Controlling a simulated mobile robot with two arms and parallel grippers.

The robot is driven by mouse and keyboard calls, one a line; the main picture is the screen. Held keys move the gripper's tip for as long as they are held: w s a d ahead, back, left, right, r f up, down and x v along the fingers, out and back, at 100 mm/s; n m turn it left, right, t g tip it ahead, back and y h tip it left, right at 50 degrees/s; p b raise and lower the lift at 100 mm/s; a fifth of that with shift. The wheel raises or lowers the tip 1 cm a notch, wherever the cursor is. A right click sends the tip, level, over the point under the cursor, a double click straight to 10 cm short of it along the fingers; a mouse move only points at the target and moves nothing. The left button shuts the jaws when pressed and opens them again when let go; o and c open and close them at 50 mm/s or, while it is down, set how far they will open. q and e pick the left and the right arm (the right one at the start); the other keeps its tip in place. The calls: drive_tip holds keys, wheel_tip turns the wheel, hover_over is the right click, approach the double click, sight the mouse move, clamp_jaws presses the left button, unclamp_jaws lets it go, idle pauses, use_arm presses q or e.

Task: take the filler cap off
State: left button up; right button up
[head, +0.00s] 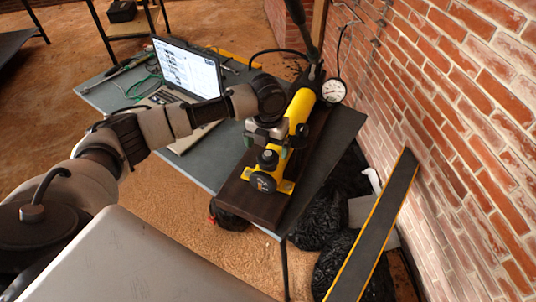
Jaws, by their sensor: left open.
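A yellow hand pump (299,110) lies on a dark board on the table, close to the brick wall. At its near end a small black knob (268,157), which looks like the filler cap, stands on top. A round black part (263,182) is on the end below it. My left gripper (271,144) is open just above and behind the knob, over the pump body, and hides part of it. I cannot tell whether its fingers touch the knob. My right gripper is not in view.
A laptop (188,70) stands open on the grey table (205,160), with cables and tools behind it. A pressure gauge (333,91) is beside the pump's far end. A brick wall (470,110) bounds the right. Black bags (335,262) and a yellow-edged plank (380,228) are below.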

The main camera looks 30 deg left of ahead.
sight(268, 153)
use_arm(q)
wheel_tip(268, 153, down, 4)
drive_tip(key=shift+f+p, duration=0.1)
drive_tip(key=shift+p, duration=0.25)
drive_tip(key=c, duration=1)
